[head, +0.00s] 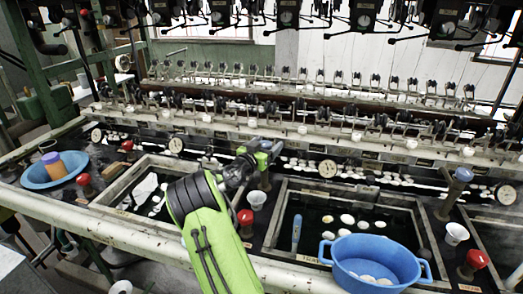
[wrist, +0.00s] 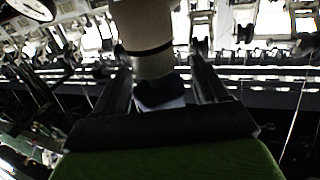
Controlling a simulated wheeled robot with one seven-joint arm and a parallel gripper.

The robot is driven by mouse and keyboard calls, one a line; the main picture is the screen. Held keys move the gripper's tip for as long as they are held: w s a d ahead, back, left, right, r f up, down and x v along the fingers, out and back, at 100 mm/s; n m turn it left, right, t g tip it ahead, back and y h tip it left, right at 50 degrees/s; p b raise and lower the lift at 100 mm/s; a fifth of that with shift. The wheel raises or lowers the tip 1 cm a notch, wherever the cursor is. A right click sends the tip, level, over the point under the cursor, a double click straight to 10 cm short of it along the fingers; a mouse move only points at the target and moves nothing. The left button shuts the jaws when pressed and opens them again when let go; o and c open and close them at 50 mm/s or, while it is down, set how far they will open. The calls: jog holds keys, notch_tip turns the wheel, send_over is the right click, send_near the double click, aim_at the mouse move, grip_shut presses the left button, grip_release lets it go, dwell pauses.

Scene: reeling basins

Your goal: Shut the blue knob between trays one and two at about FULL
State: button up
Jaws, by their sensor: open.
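My gripper (head: 270,149) is over the strip between the left sunken tray (head: 112,191) and the middle sunken tray (head: 283,222). In the wrist view my gripper (wrist: 160,88) is open, with one dark finger on each side of a pale post with a dark blue end (wrist: 160,94). This looks like the blue knob. Its blue end lies between the fingers, close to the palm; I cannot tell whether they touch it. In the head view my gripper and arm hide most of this knob, and its setting and FULL mark cannot be read.
Another blue knob (head: 463,174) stands right of the middle tray. A red knob (head: 245,217) and a white cup (head: 257,199) stand close below my gripper. A blue tub (head: 372,252) covers the middle tray's front corner. Gauges and reeling gear line the back.

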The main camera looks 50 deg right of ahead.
jog(key=s+a, duration=0.2)
jog(key=a, duration=1.3)
jog(key=shift+a+b, duration=0.15)
jog(key=shift+b, duration=0.25)
